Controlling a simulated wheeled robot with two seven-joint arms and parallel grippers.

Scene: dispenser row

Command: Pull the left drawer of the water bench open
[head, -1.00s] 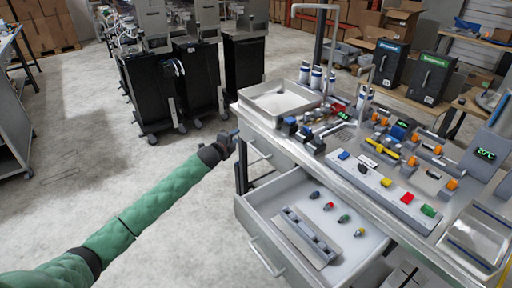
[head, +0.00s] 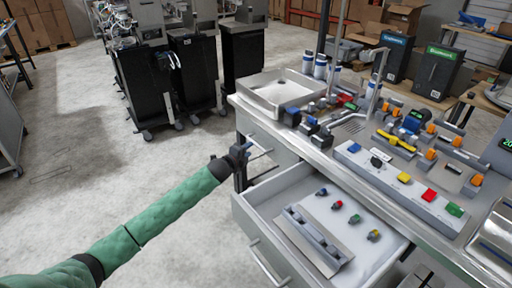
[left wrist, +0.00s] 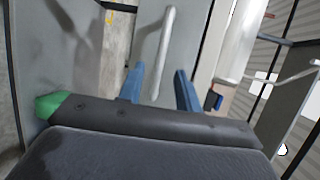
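The water bench (head: 345,165) stands at the right in the head view. Its left drawer (head: 280,150) looks shut, with a bar handle (head: 262,146) on its front. My left gripper (head: 247,152) is close in front of this drawer front. In the left wrist view, its two blue fingers (left wrist: 160,72) are spread apart. The pale handle bar (left wrist: 166,45) shows between and beyond them; I cannot tell whether they touch it. My right gripper is in neither view.
A nearer drawer (head: 262,207) of the bench stands open beside my left arm, holding a grey rack and several small coloured parts. A metal sink tray (head: 262,98) and several fittings are on the bench top. Black cabinets (head: 195,75) stand behind. The floor at left is clear.

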